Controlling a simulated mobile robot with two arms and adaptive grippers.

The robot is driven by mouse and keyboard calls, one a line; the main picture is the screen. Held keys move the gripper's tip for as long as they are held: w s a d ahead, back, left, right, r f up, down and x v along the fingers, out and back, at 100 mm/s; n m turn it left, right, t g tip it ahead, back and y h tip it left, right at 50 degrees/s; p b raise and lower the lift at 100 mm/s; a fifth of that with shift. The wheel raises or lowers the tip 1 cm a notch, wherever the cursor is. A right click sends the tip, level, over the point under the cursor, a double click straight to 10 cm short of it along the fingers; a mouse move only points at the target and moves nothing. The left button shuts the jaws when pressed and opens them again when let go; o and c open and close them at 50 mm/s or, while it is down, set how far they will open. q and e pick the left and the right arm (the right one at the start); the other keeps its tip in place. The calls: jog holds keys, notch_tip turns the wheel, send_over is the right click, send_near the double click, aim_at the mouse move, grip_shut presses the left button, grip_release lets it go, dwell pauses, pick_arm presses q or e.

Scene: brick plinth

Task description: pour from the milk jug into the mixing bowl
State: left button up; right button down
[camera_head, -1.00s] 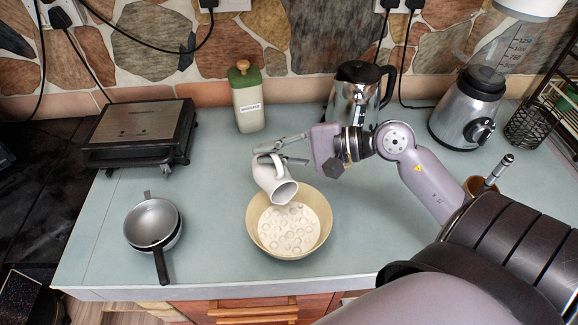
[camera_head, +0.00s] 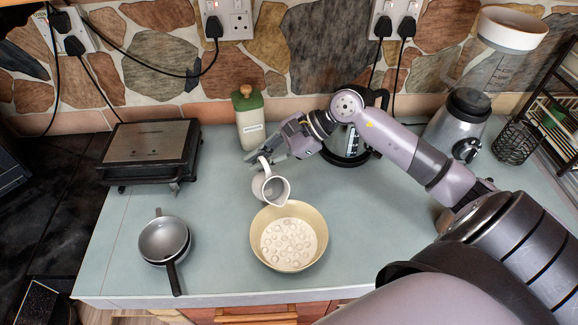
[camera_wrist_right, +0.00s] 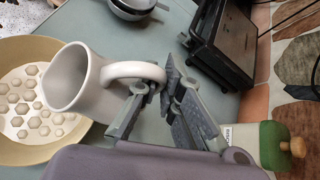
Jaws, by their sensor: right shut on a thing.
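The white milk jug (camera_head: 268,186) is held by its handle in my right gripper (camera_head: 262,157), just behind the mixing bowl and tilted with its mouth toward the bowl. In the right wrist view the jug (camera_wrist_right: 95,85) shows its handle between the fingers (camera_wrist_right: 158,95). The cream mixing bowl (camera_head: 262,259) stands upright on the counter with white contents that have round bumps. In the right wrist view the bowl (camera_wrist_right: 30,153) is at the left, partly behind the jug. No stream of milk is visible. My left gripper is not in view.
A black grill (camera_head: 150,150) and stacked pans (camera_head: 163,240) are on the left. A green-topped canister (camera_head: 251,125) stands at the back, close behind the gripper. A kettle (camera_head: 345,150) is partly behind my arm, and a blender (camera_head: 458,125) stands at the right.

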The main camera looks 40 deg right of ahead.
jog(key=shift+w+d+r+g, duration=0.1)
jog(key=shift+w+g, duration=0.15)
jog(key=shift+g, duration=0.05)
jog(key=shift+w+f+m+g+b, duration=0.25)
jog(key=shift+f+m+b, duration=0.1)
jog(key=shift+f, duration=0.1)
jog(key=shift+w+f+m+g+b, duration=0.2)
jog(key=shift+f+m+g+b, duration=0.1)
jog(key=shift+f, duration=0.15)
jog(key=w+f+m+g+b, duration=0.1)
jog(key=f+b, duration=0.3)
jog(key=w+f+m+g+b, duration=0.1)
jog(key=w+f+g+b, duration=0.1)
jog(key=f+b, duration=0.2)
jog(key=w+f+m+g+b, duration=0.1)
jog(key=w+f+g+b, duration=0.1)
jog(key=f+b, duration=0.2)
jog(key=shift+w+d+m+g+y+b, duration=0.15)
jog(key=shift+m+g+y+b, duration=0.1)
jog(key=shift+y+b, duration=0.2)
jog(key=shift+r, duration=0.1)
